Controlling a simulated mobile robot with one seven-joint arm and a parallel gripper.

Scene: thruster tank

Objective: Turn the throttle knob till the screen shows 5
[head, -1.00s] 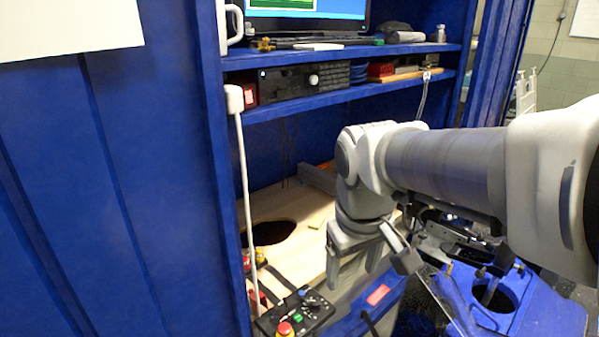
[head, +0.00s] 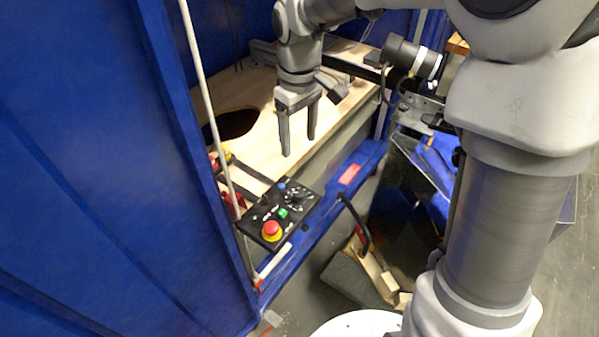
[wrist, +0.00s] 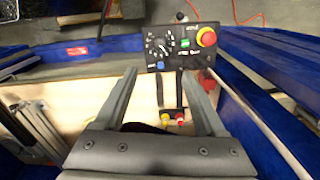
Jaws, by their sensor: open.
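The black control box (head: 254,222) sits at the front edge of the blue cabinet. Its throttle knob appears to be the black dial with white scale marks (head: 296,197); it also shows in the wrist view (wrist: 158,47), where the pointer is too small to read. My gripper (head: 299,147) is open and empty, fingers pointing down, above and behind the box, apart from the dial. In the wrist view my gripper (wrist: 158,73) has its fingertips on either side of the box's dial end in the picture. The screen is out of view now.
The box also carries a red mushroom button (head: 271,229), a green switch (head: 283,213) and a small blue knob (head: 282,186). A wooden board (head: 262,152) with a dark round hole lies behind.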

